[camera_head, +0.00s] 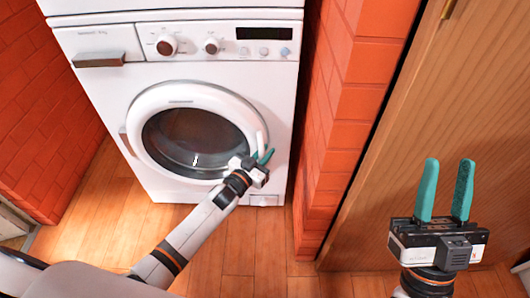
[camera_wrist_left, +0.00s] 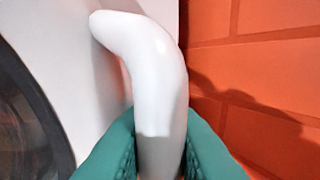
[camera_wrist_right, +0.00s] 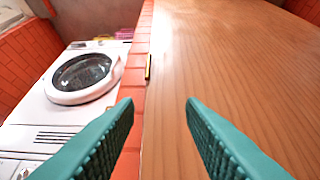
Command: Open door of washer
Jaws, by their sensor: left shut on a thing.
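The white washer (camera_head: 105,100) stands in a brick recess. Its round door (camera_head: 147,105) has a white ring and dark glass, and it looks closed against the front. The white door handle (camera_head: 260,140) sits at the right of the ring. My left gripper (camera_head: 262,156) is at that handle. In the left wrist view the teal fingers are on both sides of the curved handle (camera_wrist_left: 155,75), shut on its lower part. My right gripper (camera_head: 443,192) is open and empty, raised in front of the wooden panel at the right. The washer also shows in the right wrist view (camera_wrist_right: 45,115).
A brick pillar (camera_head: 335,120) stands close to the washer's right side, and a brick wall (camera_head: 45,110) is at the left. A wooden panel (camera_head: 450,100) is right of the pillar. The wooden floor (camera_head: 110,215) in front is clear apart from my arm.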

